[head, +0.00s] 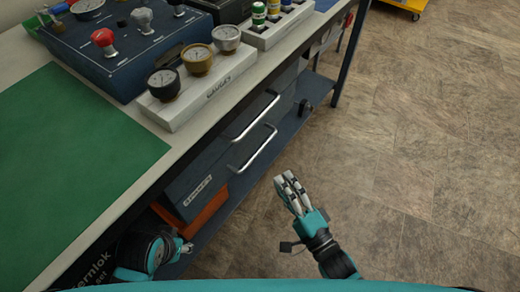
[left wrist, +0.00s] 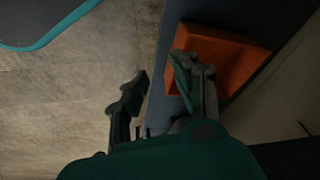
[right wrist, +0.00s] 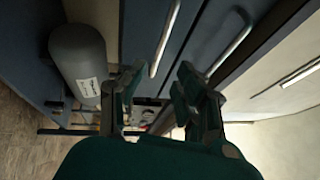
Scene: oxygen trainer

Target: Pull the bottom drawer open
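The bottom drawer has a dark blue front under the bench. Its long silver handle (head: 256,150) shows below the upper drawer's handle (head: 254,118). In the right wrist view the bottom handle (right wrist: 165,38) lies ahead of the gap between my fingers, with the upper handle (right wrist: 231,50) to its right. The drawer looks shut. My right gripper (head: 285,178) is open and empty, in front of and below the bottom handle, apart from it; its fingers also show in the right wrist view (right wrist: 157,73). My left gripper (left wrist: 160,70) is open and empty, low near the bench's near end.
An orange bin (left wrist: 222,52) sits on the lower shelf close to my left gripper. A grey cylinder (right wrist: 78,52) lies under the drawers. Gauges on a white block (head: 205,100) and a blue panel (head: 125,65) stand on the bench. The floor (head: 410,150) to the right is clear.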

